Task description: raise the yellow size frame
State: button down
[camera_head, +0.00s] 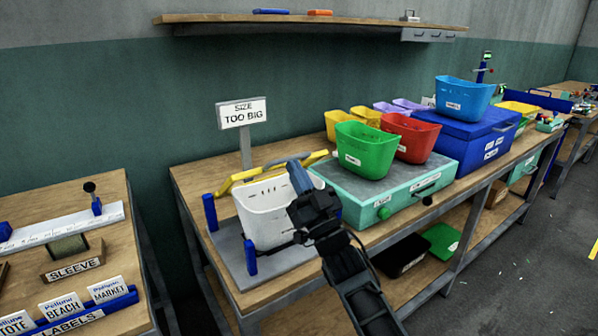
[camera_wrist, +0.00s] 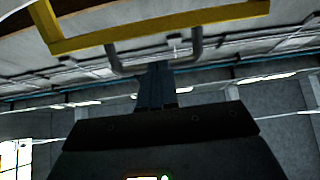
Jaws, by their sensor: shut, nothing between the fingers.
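The yellow size frame (camera_head: 240,177) shows behind and along the upper rim of a white bin (camera_head: 262,215). The bin stands on a grey base plate with blue posts (camera_head: 209,212). In the wrist view a yellow bar of the frame (camera_wrist: 160,27) crosses the top, with a grey U-shaped handle (camera_wrist: 197,48) below it. My gripper (camera_head: 296,172) is shut and empty, over the bin's right side near the frame. In the wrist view its fingertips (camera_wrist: 156,68) overlap the handle's crossbar; I cannot tell if they touch. My gripper hides part of the bin and frame.
A "SIZE TOO BIG" sign (camera_head: 242,112) stands behind the frame. A label table (camera_head: 100,240) is at left. A wall shelf (camera_head: 350,22) hangs above.

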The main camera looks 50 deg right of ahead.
jog(key=p+x, duration=0.3)
jog(key=x, duration=1.3)
jog(key=shift+g+p, duration=0.3)
jog(key=shift+p, duration=0.05)
jog(key=shift+r, duration=0.1)
